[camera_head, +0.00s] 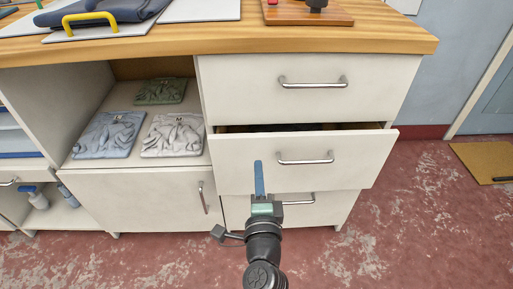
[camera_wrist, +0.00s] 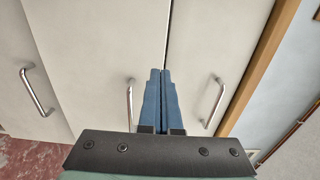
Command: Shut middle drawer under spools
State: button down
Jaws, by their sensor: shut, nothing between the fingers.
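The middle drawer (camera_head: 360,160) is a white front with a metal bar handle (camera_head: 305,161). It stands out from the cabinet, and a dark gap shows above its front edge. In the wrist view, which is turned sideways, the middle drawer (camera_wrist: 95,50) and its handle (camera_wrist: 130,102) lie left of my fingers. My gripper (camera_head: 259,165) has blue fingers, shut and empty, pointing up in front of the drawer's left part; they also show in the wrist view (camera_wrist: 161,75). I cannot tell whether they touch the front. Any spools above are not clearly shown.
The top drawer (camera_head: 365,85) is shut; the bottom drawer (camera_head: 335,207) is partly hidden behind my gripper. The wooden countertop (camera_head: 220,42) overhangs. Red floor (camera_head: 420,230) is clear at right.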

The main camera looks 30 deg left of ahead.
aim_at(256, 140)
jog(key=x, duration=0.7)
jog(key=shift+w+a+b, duration=0.15)
jog(key=shift+b, duration=0.2)
jog(key=shift+w, duration=0.1)
